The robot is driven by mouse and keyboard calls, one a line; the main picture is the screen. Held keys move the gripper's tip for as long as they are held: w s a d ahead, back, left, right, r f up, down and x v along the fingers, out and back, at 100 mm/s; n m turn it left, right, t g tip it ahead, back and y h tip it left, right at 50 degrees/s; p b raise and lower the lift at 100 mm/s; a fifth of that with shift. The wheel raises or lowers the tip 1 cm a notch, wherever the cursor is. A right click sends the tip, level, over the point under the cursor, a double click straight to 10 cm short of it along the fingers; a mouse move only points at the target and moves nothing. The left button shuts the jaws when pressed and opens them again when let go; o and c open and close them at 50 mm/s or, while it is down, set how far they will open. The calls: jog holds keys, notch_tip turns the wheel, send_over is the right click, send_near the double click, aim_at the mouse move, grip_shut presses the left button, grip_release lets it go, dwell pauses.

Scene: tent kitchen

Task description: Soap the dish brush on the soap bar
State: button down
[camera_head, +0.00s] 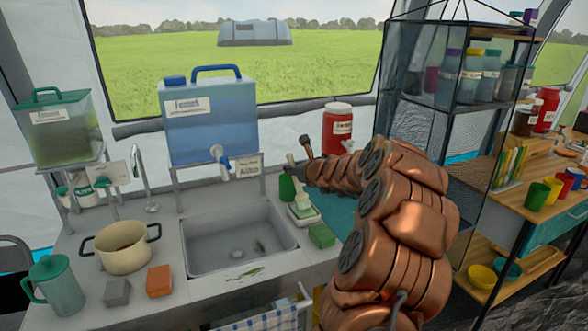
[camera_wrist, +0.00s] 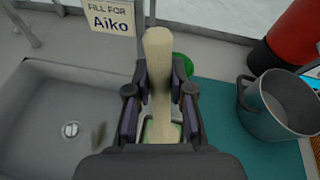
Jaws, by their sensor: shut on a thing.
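The dish brush has a pale handle (camera_head: 291,160), which rises between the fingers in the wrist view (camera_wrist: 158,50). My gripper (camera_head: 300,176) is shut on this handle, with a finger on each side in the wrist view (camera_wrist: 160,98). The brush points down over a white soap dish (camera_head: 315,219) on the counter, right of the sink. Pale green soap (camera_head: 302,211) shows in the dish. The brush head is mostly hidden, and I cannot tell whether it touches the soap.
The sink (camera_head: 235,240) lies left of the gripper. A green sponge (camera_head: 321,236) lies in front of the dish, and a green container (camera_head: 287,188) stands behind it. A grey metal pot (camera_wrist: 280,105) and a red jar (camera_head: 337,128) stand to the right and behind.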

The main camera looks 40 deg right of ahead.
jog(key=shift+r+p, duration=3.5)
jog(key=shift+p, duration=0.1)
